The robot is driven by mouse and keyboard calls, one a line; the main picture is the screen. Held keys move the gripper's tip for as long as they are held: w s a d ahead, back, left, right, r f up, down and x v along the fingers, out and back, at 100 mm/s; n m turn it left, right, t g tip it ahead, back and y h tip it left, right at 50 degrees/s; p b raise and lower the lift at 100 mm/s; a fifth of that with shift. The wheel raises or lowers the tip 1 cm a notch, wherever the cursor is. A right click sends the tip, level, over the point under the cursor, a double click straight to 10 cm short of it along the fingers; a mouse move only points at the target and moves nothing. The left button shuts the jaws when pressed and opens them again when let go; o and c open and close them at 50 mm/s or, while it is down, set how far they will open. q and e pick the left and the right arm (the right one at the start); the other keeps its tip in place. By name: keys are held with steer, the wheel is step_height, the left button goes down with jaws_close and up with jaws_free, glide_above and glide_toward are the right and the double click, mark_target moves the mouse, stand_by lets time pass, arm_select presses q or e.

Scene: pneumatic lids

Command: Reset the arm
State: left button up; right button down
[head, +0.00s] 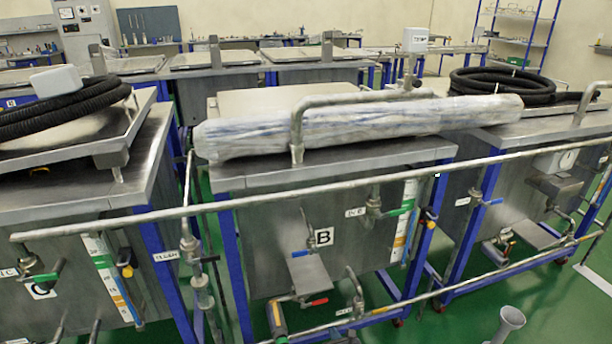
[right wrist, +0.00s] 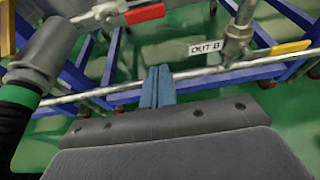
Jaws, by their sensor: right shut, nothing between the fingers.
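My right gripper (right wrist: 158,86) shows in the right wrist view as two blue fingers closed together, with nothing between them. It is in front of a horizontal metal pipe (right wrist: 85,98) low on station B, below and left of the label OUT B (right wrist: 203,47). I cannot tell whether it touches the pipe. I cannot make out either gripper in the head view. Station B's tank (head: 270,262) stands in the middle of the head view, with a plastic-wrapped roll (head: 370,128) lying across its top behind a bent metal handle.
A red valve handle (right wrist: 145,14) and a yellow one (right wrist: 290,47) are close by. A grey fitting with a green band (right wrist: 45,62) and a black hose are at the left. A long rail (head: 110,223) crosses before the tanks.

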arm_select(q)
steer(key=s+a+r+g+y, duration=0.1)
steer(key=s+a+r+g, duration=0.2)
steer(key=s+g, duration=0.1)
arm_select(e)
step_height(320, 180, up, 13)
steer(key=d+m+g+h, duration=0.25)
steer(key=m+h, duration=0.35)
steer(key=m, duration=1.6)
steer(key=s+a+r+m+g+y+p, duration=0.1)
steer(key=s+a+r+m+g+p, duration=0.1)
steer(key=s+r+m, duration=0.55)
steer(key=s+a+r+m+g+y+p, duration=0.1)
steer(key=s+r+m+g+y+p, duration=0.3)
steer(key=s, duration=0.6)
arm_select(q)
steer(key=a+r+y+p, duration=0.1)
steer(key=a+r+p, duration=0.2)
steer(key=r, duration=1.7)
steer(key=shift+s+a+r, duration=0.15)
steer(key=shift+a+r, duration=0.1)
steer(key=shift+a, duration=0.85)
arm_select(e)
steer(key=s+d+f+m+g, duration=0.1)
steer(key=s+d+m+g, duration=0.1)
steer(key=s, duration=2.1)
steer(key=shift+s+d+m+g+h, duration=0.3)
steer(key=shift+d+m+g, duration=0.1)
steer(key=shift+m+g, duration=0.15)
